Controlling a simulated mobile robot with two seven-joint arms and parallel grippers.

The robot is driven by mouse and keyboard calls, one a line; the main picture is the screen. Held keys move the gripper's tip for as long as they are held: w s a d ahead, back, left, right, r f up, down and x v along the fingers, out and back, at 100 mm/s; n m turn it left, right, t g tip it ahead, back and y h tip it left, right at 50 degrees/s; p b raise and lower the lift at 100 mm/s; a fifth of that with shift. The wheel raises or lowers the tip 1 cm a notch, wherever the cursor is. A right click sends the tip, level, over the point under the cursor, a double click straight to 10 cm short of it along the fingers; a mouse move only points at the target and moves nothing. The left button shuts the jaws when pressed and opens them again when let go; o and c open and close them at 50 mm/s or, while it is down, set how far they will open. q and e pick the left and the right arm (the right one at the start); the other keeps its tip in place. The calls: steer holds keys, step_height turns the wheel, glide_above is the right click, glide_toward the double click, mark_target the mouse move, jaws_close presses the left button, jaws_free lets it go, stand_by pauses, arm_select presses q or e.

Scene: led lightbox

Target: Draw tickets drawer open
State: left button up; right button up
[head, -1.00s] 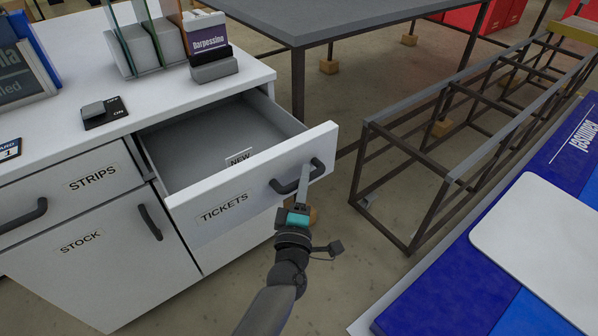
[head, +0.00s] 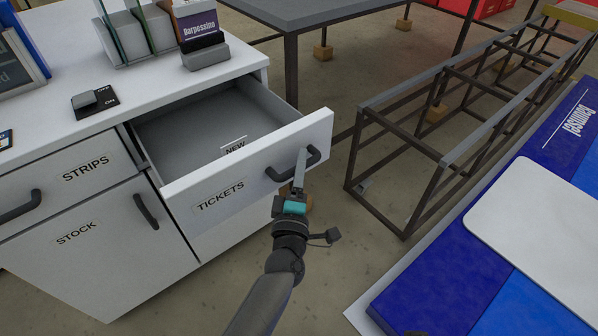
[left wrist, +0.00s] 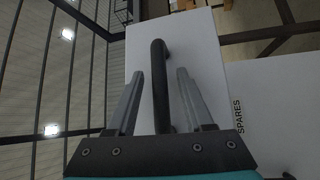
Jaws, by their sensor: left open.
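The tickets drawer (head: 222,193) is a white drawer, labelled TICKETS, that stands well out from the white cabinet. Its grey inside shows, with a NEW card (head: 235,146) in it. My left gripper (head: 301,163) is at the drawer's dark handle (head: 292,172). In the left wrist view, the dark handle (left wrist: 158,75) runs between the two grey fingers of my left gripper (left wrist: 158,95), with a gap visible on each side. The fingers are open around the handle.
A STRIPS drawer (head: 78,160) and a STOCK door (head: 80,245) are closed on the left. A switch block (head: 95,100) and a card holder (head: 205,55) stand on the counter. A dark metal frame (head: 405,150) and a blue panel (head: 430,275) are on the right.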

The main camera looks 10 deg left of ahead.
arm_select(q)
steer(key=shift+s, duration=0.25)
steer(key=s+d+f+p, duration=0.1)
steer(key=s+f+p, duration=0.1)
steer(key=s, duration=1.2)
steer(key=shift+s+d+p, duration=0.3)
steer(key=shift+d+p, duration=0.05)
steer(key=shift+p, duration=0.15)
arm_select(e)
steer(key=s+f+g, duration=0.1)
steer(key=s+f, duration=0.2)
steer(key=f, duration=0.3)
steer(key=shift+d, duration=0.4)
arm_select(q)
steer(key=shift+f, duration=0.1)
